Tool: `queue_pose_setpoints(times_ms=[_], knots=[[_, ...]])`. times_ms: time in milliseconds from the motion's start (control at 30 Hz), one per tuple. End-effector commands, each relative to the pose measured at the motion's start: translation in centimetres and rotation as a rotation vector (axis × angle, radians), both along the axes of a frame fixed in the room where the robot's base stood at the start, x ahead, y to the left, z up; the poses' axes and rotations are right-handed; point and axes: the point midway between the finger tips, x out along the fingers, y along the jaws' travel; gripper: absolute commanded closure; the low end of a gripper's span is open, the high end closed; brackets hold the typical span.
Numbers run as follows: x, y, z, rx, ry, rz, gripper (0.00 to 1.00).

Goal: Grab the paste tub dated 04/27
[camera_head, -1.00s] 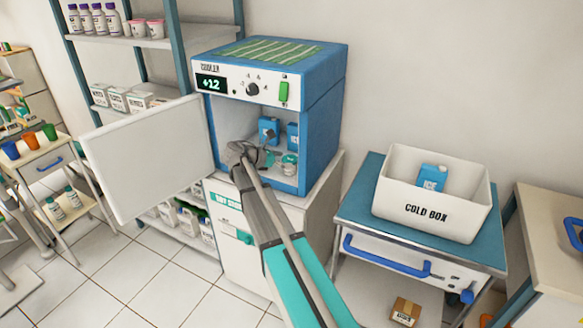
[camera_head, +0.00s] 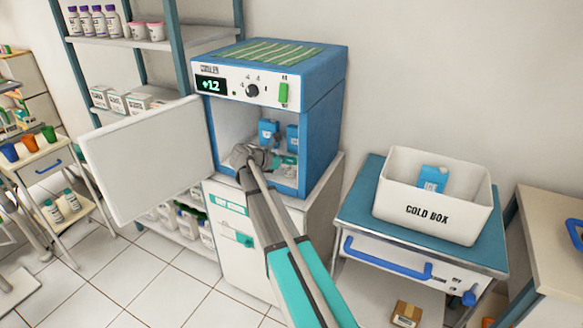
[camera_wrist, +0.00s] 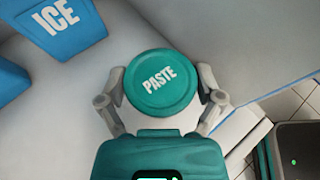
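A white paste tub with a round teal lid reading PASTE (camera_wrist: 162,84) stands inside the open cooler (camera_head: 322,130). No date shows on the part of it I see. My gripper (camera_wrist: 162,78) is in the cooler, with one finger on each side of the tub, close against its sides. I cannot tell whether the fingers press on it. In the head view my gripper (camera_head: 266,158) and wrist hide most of the tub.
Blue ICE packs stand behind the tub, one close at the upper left in the wrist view (camera_wrist: 62,28). The cooler door (camera_head: 150,160) hangs open to the left. A white COLD BOX (camera_head: 440,212) with an ice pack stands on a cart at right.

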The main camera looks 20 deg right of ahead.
Motion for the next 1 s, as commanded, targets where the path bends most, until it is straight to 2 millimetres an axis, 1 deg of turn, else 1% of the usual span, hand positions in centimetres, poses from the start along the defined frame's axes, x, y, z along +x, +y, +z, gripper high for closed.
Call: queue_pose_setpoints(times_ms=[33,100,200,467,667,1000], knots=[[0.0,0.0,0.0,0.0,0.0,0.0,0.37],[0.0,0.0,0.0,0.0,0.0,0.0,0.5],[0.0,0.0,0.0,0.0,0.0,0.0,0.67],[0.0,0.0,0.0,0.001,0.0,0.0,0.67],[0.0,0.0,0.5,0.0,0.0,0.0,0.67],[0.0,0.0,2.7,0.0,0.0,0.0,0.67]])
